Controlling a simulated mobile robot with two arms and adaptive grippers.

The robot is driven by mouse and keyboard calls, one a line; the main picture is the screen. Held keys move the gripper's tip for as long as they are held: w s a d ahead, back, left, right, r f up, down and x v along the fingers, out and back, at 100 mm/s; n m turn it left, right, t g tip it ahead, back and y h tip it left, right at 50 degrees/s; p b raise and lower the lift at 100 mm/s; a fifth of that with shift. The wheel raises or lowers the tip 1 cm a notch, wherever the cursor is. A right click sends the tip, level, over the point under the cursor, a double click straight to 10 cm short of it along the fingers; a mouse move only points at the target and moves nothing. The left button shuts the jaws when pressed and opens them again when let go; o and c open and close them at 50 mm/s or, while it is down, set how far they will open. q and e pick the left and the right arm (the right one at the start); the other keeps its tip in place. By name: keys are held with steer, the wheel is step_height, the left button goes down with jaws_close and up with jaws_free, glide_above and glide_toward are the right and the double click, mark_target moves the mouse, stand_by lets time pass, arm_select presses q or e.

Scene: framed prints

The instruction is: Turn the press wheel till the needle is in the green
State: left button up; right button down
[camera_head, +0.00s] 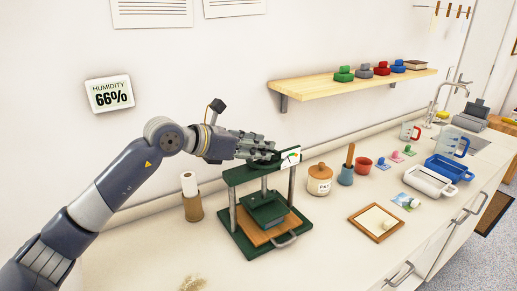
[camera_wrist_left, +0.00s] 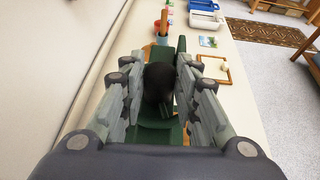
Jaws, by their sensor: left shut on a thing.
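The green press (camera_head: 236,241) stands on the counter in the head view, with a plate over a wooden board between its posts. My left gripper (camera_head: 270,151) comes in from the left above the press's top beam. In the head view the fingers hide most of the wheel. A small white gauge (camera_head: 291,158) with coloured marks sits at the right end of the beam. Its needle is too small to read. My right gripper is not in view.
A wooden shelf (camera_head: 320,88) juts from the wall behind.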

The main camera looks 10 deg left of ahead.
arm_select(q)
steer(key=m+g+h, duration=0.2)
steer(key=m+g, duration=0.1)
steer(key=shift+w+a+r+m+h, duration=0.1)
steer(key=shift+w+a+m+h, duration=0.2)
steer(key=shift+w+m+h, duration=0.1)
steer(key=shift+w+m+g+h, duration=0.1)
steer(key=shift+m+g+h, duration=0.5)
steer(key=shift+m+g, duration=0.75)
steer(key=shift+g, duration=0.25)
steer(key=o, duration=1.1)
steer(key=shift+a, duration=0.1)
steer(key=shift+c, duration=0.2)
steer(key=v, duration=0.7)
steer(key=shift+a, duration=0.2)
